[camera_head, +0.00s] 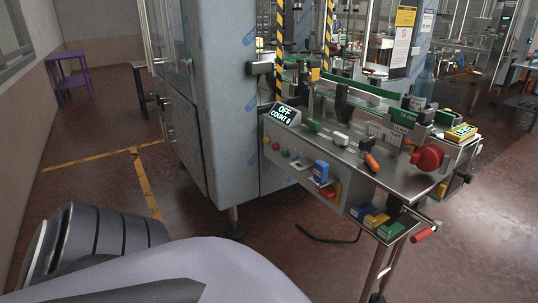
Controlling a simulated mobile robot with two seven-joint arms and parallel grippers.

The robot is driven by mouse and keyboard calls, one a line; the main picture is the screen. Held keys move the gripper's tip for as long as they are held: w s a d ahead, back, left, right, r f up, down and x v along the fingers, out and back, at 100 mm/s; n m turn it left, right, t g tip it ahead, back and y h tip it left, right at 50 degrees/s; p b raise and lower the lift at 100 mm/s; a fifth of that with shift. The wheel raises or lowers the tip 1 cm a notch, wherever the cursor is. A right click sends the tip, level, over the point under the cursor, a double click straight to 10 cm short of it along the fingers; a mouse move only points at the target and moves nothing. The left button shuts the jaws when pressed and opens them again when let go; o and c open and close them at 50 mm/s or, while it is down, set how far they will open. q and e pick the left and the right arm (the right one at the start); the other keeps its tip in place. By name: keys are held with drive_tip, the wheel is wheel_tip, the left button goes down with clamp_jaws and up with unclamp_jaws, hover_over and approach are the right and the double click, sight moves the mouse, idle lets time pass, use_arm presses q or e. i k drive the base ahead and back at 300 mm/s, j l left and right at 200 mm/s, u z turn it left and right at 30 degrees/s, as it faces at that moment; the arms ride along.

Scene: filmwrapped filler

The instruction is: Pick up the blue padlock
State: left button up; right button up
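A small blue block-shaped item (321,172) is at the front face of the steel machine bench, just below the tabletop edge. It looks like the blue padlock, but it is too small to make out a shackle. A red and yellow item (330,190) is just below and beside it. Neither of my grippers is in view. Grey links that look like my own arm fill the lower left, well apart from the blue item.
A tall cabinet (222,100) stands left. Floor in front is open.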

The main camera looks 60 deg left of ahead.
sight(321, 170)
drive_tip(key=u, duration=1.55)
